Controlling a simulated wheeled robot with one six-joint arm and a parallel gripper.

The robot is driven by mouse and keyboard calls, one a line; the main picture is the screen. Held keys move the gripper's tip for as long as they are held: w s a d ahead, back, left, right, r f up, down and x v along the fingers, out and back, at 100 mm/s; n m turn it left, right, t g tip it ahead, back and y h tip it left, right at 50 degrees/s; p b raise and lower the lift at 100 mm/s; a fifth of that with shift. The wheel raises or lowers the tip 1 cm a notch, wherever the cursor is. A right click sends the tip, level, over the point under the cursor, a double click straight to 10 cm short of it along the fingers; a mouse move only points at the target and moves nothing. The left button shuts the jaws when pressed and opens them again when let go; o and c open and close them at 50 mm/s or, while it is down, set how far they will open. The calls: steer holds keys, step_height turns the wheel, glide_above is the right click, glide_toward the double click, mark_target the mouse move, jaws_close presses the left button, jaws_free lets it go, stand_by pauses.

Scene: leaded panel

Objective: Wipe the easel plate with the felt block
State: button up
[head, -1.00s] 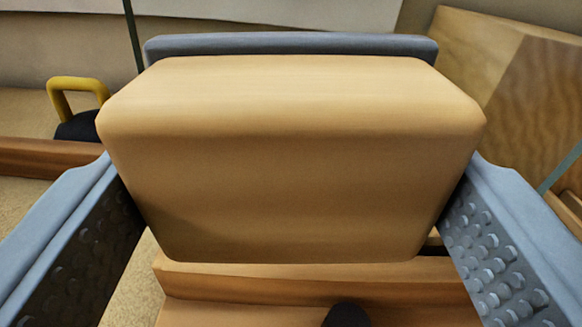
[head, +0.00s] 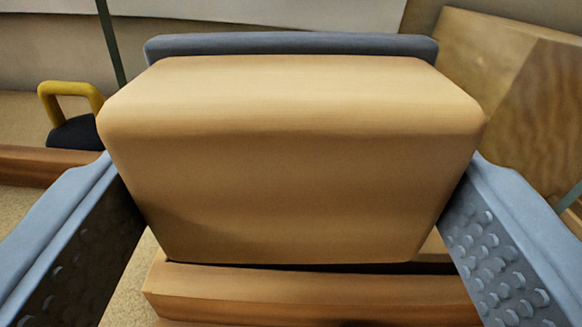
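The felt block (head: 290,160) fills the middle of the head view: a pale wooden body with a blue-grey felt layer (head: 290,44) on its far side. My gripper (head: 290,215) is shut on it, one studded grey finger at each side. The easel plate is not clearly seen; the block covers most of what lies ahead. Thin greenish strips at the left (head: 112,45) and right (head: 568,199) could be edges of a clear plate. Whether the felt touches anything is hidden.
A wooden ledge (head: 300,285) runs below the block. At the left are a dark object with a yellow handle (head: 70,100) and a brown wooden bar (head: 40,166). A two-toned wooden board (head: 510,90) leans at the right. A pale sheet (head: 260,12) is behind.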

steer(key=shift+w, duration=0.1)
steer(key=shift+d, duration=5.35)
steer(key=shift+a, duration=0.1)
steer(key=shift+w+a, duration=0.15)
steer(key=shift+a, duration=2.5)
steer(key=shift+w+a, duration=0.1)
steer(key=shift+a, duration=2.5)
steer(key=shift+s, duration=3)
